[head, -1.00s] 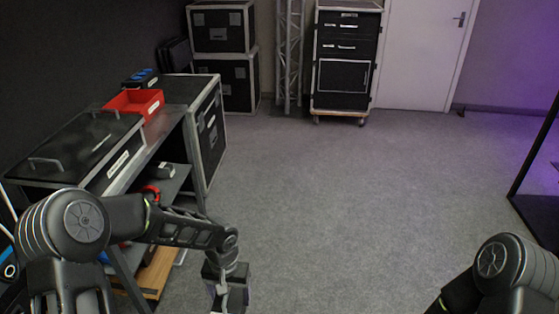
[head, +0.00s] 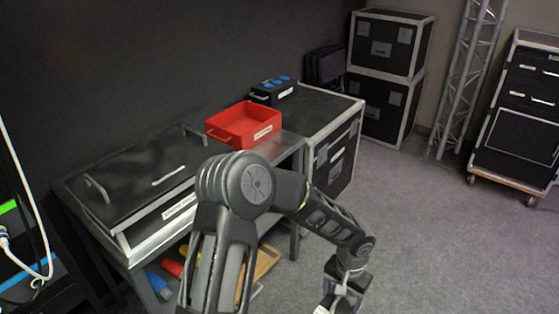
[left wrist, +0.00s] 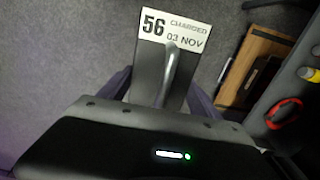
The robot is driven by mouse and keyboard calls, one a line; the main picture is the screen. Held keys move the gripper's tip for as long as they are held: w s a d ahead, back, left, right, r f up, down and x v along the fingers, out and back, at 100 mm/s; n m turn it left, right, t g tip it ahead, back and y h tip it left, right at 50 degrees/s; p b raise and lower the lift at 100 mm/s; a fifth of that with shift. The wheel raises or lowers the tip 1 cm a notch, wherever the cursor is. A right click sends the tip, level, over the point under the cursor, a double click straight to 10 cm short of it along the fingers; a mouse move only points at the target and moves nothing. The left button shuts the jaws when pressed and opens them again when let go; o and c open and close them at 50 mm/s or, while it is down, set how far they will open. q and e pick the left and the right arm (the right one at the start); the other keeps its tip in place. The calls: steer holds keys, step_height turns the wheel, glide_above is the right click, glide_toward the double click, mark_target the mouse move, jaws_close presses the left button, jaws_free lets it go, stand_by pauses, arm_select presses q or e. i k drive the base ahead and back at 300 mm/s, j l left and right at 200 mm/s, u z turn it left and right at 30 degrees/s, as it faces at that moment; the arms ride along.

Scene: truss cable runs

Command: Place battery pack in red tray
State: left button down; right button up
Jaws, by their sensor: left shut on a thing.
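The red tray (head: 243,122) sits on the bench top in the head view, with a white label on its front, and looks empty. My left gripper (head: 345,288) hangs at the bottom edge of the head view, to the right of and lower than the tray, over the floor. It is shut on the battery pack (left wrist: 149,60), a dark block with a grey handle and a white label reading "56 CHARGED 03 NOV" in the left wrist view. In the head view the pack is mostly cut off by the frame edge. My right gripper is not in view.
A black device with blue sockets (head: 273,91) stands behind the tray. A lidded black case (head: 130,180) fills the bench left of it. A lower shelf holds a wooden board (left wrist: 258,62) and a red ring (left wrist: 284,113). Open floor (head: 430,240) lies to the right.

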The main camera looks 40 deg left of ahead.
mark_target(244, 126)
steer(key=i+l+u, duration=0.15)
steer(key=i+u, duration=0.25)
steer(key=i, duration=0.25)
steer(key=i+l+u, duration=0.4)
steer(key=i, duration=0.2)
steer(key=i+l+u, duration=0.4)
steer(key=i+l, duration=0.05)
steer(key=i, duration=0.1)
